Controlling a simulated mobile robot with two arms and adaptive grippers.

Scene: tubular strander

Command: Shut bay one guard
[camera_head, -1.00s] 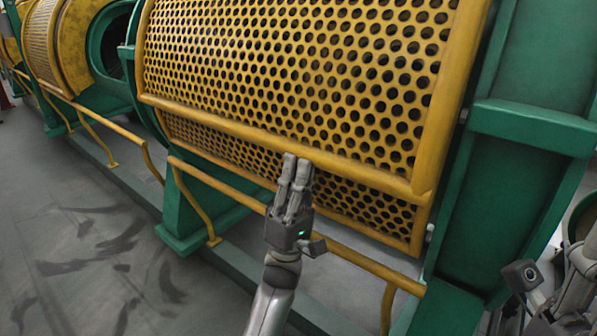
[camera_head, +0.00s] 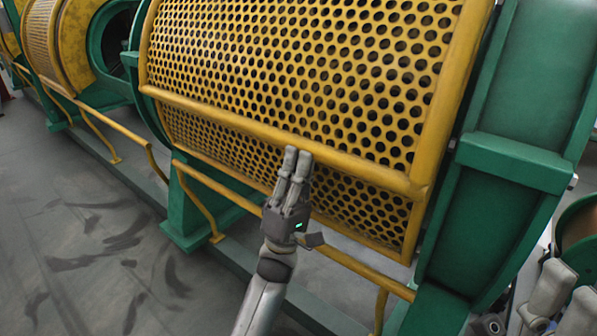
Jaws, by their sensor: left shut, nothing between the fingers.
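The guard (camera_head: 300,80) is a yellow perforated cover with a rounded yellow bar (camera_head: 350,165) along its lower front edge. A second perforated panel (camera_head: 350,205) shows below that bar. My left gripper (camera_head: 297,155) is shut and empty, fingers pointing up. Its fingertips overlap the bar in the picture; I cannot tell whether they touch it. My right gripper (camera_head: 568,283) is partly in view at the lower right corner, away from the guard; its jaw state is unclear.
A yellow rail (camera_head: 350,262) runs low in front of the guard, behind my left gripper. A green frame (camera_head: 510,160) stands right of the guard. More yellow and green machine sections (camera_head: 75,45) extend to the left. The grey floor (camera_head: 85,230) at left is clear.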

